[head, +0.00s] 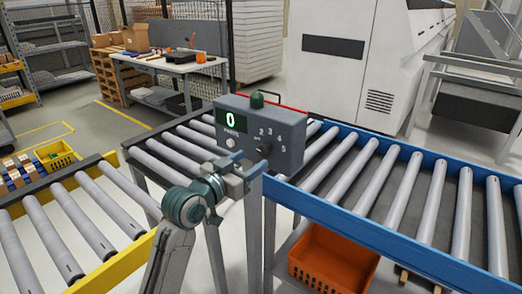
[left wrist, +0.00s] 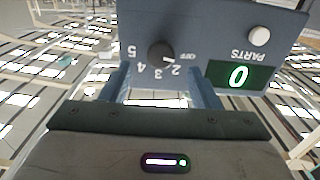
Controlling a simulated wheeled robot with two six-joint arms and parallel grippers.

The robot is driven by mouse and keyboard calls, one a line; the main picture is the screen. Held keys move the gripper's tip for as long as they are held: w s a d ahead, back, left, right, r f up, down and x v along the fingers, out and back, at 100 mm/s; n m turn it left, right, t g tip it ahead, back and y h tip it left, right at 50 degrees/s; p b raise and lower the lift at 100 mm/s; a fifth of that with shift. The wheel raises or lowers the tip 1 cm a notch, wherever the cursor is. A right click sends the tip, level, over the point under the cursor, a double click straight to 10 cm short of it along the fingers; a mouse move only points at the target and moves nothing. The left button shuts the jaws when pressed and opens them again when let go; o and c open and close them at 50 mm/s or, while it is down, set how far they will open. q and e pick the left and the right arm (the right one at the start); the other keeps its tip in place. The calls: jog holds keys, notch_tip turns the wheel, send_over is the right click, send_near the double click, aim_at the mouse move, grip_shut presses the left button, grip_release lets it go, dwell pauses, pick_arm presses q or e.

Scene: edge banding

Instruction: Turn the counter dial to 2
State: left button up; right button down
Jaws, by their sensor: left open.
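The counter box (head: 290,150) is grey-blue and stands on a post between the roller conveyors. Its green display (head: 230,121) reads 0 above the label PARTS. The black dial (left wrist: 160,52) shows upside down in the left wrist view, ringed by OFF, 2, 3, 4 and 5. In the head view the dial (head: 265,150) is partly hidden by my gripper. My left gripper (head: 255,163) is open in front of the box face, fingers pointing at it. In the left wrist view its blue fingers (left wrist: 160,76) stand apart, the dial beyond and between them.
A blue-railed conveyor (head: 380,222) runs right, and a yellow-railed one (head: 115,262) lies left. An orange crate (head: 333,262) is below.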

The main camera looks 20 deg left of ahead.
aim_at(262, 152)
pick_arm(q)
jog(key=p+x, duration=0.1)
jog(key=x, duration=0.4)
jog(key=shift+w, duration=0.1)
jog(key=c, duration=1)
